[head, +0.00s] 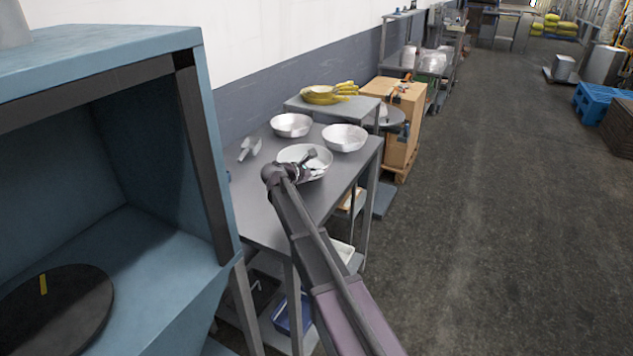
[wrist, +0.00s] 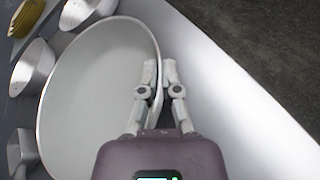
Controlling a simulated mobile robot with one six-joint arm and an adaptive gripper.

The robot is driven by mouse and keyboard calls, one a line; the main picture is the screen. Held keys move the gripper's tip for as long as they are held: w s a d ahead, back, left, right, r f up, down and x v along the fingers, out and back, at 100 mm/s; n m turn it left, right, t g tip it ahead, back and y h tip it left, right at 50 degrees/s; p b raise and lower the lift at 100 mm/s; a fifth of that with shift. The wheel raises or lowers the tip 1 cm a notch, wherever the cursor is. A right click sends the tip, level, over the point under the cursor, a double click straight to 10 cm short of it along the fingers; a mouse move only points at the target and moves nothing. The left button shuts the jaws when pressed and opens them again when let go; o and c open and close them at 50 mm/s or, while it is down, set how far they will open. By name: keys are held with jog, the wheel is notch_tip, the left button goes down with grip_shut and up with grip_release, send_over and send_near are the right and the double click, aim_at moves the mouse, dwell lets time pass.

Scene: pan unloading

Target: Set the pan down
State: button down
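The pan is a wide, pale metal bowl (head: 294,154) at the table's near right part in the head view. It fills the left half of the wrist view (wrist: 95,95). My gripper (wrist: 160,72) has one finger inside and one outside its right rim, closed on the rim. In the head view my gripper (head: 311,161) covers part of the pan. The grey metal table (head: 262,200) lies below. I cannot tell whether the pan's base touches it.
Two metal bowls (head: 291,124) (head: 345,137) stand behind the pan, close to it. A metal scoop (head: 250,148) lies to the left. Yellow items (head: 328,94) sit on a shelf behind. A blue cabinet (head: 160,250) stands at the left. The table's front left is clear.

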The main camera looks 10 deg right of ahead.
jog(key=shift+s+f+b, duration=0.1)
jog(key=shift+f+b, duration=1.2)
jog(key=shift+f, duration=0.35)
jog(key=shift+f, duration=0.15)
jog(key=c, duration=0.8)
grip_release()
jog(key=shift+r, duration=0.2)
jog(key=shift+p+v, duration=1.3)
jog(key=shift+v, duration=2.5)
